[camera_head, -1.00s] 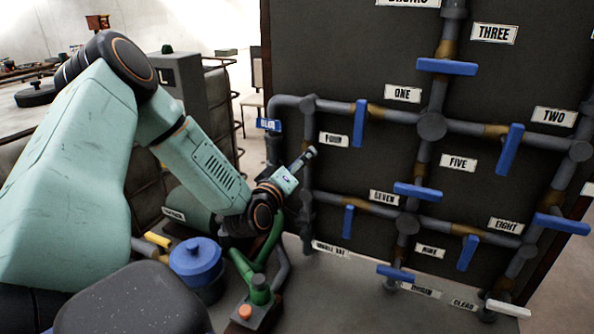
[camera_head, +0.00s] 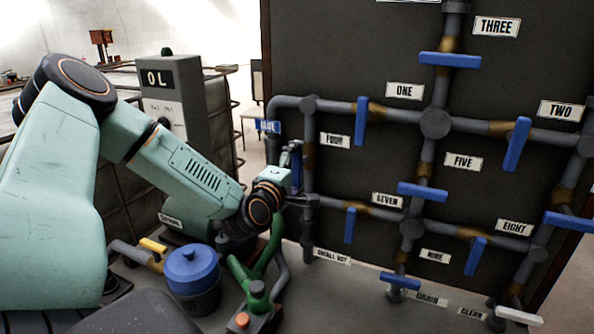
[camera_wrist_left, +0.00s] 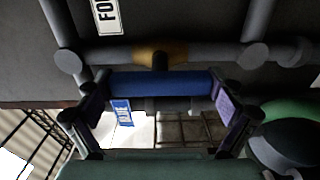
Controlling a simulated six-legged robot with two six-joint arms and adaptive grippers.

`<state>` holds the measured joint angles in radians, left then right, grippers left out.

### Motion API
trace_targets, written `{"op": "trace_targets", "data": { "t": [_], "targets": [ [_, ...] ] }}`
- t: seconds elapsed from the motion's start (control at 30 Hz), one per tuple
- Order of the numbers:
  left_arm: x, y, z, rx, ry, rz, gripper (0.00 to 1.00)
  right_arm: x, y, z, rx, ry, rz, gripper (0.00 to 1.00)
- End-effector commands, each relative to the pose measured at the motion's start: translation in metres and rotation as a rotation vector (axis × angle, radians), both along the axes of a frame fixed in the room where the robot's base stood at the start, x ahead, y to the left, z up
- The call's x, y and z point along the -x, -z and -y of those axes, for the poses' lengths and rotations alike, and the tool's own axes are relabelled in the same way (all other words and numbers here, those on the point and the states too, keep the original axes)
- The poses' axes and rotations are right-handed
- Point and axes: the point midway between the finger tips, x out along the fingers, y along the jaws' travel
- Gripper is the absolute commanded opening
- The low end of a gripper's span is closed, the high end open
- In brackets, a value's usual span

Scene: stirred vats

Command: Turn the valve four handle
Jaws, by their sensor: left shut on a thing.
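The valve four handle (camera_wrist_left: 163,83) is a blue bar lying level across the wrist view, in front of a pipe with a rusty brown fitting. My left gripper (camera_wrist_left: 162,97) is shut on it, with a finger pad at each end of the bar. In the head view my left gripper (camera_head: 293,178) is at the left upright pipe, below and left of the FOUR label (camera_head: 336,141). There the handle is a narrow blue sliver (camera_head: 296,165), mostly hidden by the gripper. My right gripper is not in view.
Other blue valve handles, such as the one by label ONE (camera_head: 361,122) and the one by SEVEN (camera_head: 349,226), stick out from the dark panel (camera_head: 380,70). A blue-lidded pot (camera_head: 192,268) and green pipes (camera_head: 262,268) stand below my left arm.

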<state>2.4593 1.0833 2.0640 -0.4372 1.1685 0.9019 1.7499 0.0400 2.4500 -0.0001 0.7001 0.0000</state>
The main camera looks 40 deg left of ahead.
Motion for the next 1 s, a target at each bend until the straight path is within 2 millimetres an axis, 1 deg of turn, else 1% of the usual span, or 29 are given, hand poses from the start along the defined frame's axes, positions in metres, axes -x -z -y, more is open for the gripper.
{"op": "trace_targets", "data": {
  "t": [0.57, 0.6, 0.63, 0.67, 1.0],
  "targets": [
    [0.0000, 0.0000, 0.0005, 0.028, 0.002, 0.008, 0.62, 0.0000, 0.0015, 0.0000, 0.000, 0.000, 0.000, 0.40],
    [0.0000, 0.0000, 0.0005, 0.028, 0.001, 0.008, 0.97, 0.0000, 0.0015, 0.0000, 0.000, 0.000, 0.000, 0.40],
    [0.0001, 0.0000, 0.0004, 0.028, 0.001, 0.008, 1.00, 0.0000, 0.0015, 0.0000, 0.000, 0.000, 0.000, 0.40],
    [0.0001, 0.0000, 0.0004, 0.028, 0.001, 0.008, 1.00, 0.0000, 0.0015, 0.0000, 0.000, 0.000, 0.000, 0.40],
    [0.0001, -0.0012, -0.0002, 0.026, -0.001, 0.008, 1.00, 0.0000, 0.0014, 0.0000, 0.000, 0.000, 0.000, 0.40]
  ]
}}
